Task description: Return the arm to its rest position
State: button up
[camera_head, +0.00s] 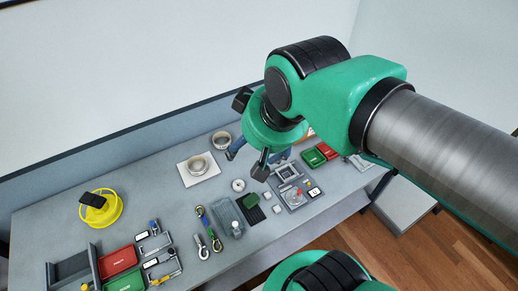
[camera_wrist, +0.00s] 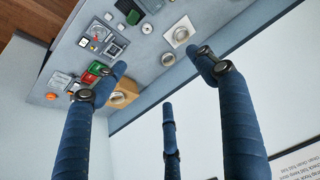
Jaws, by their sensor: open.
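My green arm reaches in from the right in the head view and hangs over the far part of the grey bench (camera_head: 140,186). My gripper (camera_head: 258,152) is mostly hidden behind the green wrist there; only parts of its blue fingers show. In the wrist view my gripper (camera_wrist: 162,76) has three blue fingers spread apart with nothing between them. The bench (camera_wrist: 150,66) lies beyond the fingertips, apparently apart from them. The height of the fingers above it is hard to tell.
A yellow reel (camera_head: 100,212) stands at the left. Red bins (camera_head: 120,260), hooks, and a grey device (camera_head: 291,186) lie along the bench. A white plate with a ring (camera_head: 198,166) sits behind. A tan box (camera_wrist: 126,92) is close to one finger in the wrist view.

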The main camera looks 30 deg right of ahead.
jog(key=shift+s+d+f, duration=0.15)
jog(key=shift+s+f, duration=0.05)
jog(key=shift+s, duration=0.25)
jog(key=shift+s+d+f, duration=0.1)
jog(key=shift+s+f, duration=0.1)
jog(key=shift+s, duration=0.2)
notch_tip(320, 180, down, 15)
jog(key=b, duration=1.5)
jog(key=shift+f, duration=0.15)
